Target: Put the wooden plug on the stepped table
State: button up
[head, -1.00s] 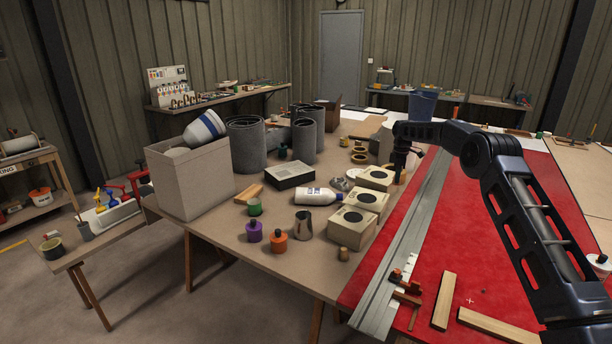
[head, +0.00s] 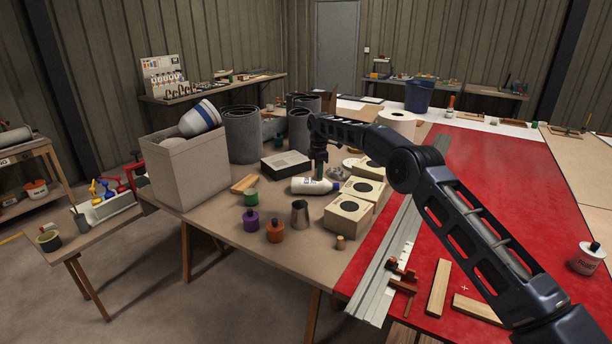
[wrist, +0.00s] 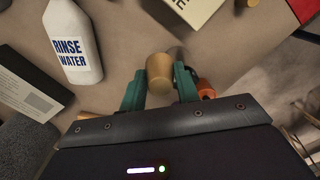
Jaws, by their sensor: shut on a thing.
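My gripper (head: 319,175) hangs above the middle of the brown worktable (head: 285,240), over the white rinse water bottle (head: 312,186). In the wrist view, my gripper's green fingers (wrist: 160,88) are shut on a tan wooden plug (wrist: 160,72), whose round end faces away from my wrist. In the head view the held plug is too small to make out. A similar small wooden piece (head: 340,242) stands on the table in front of the boxes. A side table (head: 100,235) adjoins at left; I cannot tell which surface is the stepped table.
Cream boxes with black discs (head: 348,212) stand right of the bottle. A metal jug (head: 300,214), an orange bottle (head: 275,231) and a purple bottle (head: 251,221) stand near the front. Bare tabletop shows at the front.

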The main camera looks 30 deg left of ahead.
notch_tip(320, 180, down, 20)
jog(key=shift+r, duration=0.15)
dwell(0.5)
jog(key=o, duration=0.9)
jog(key=shift+o, duration=0.2)
notch_tip(320, 180, up, 12)
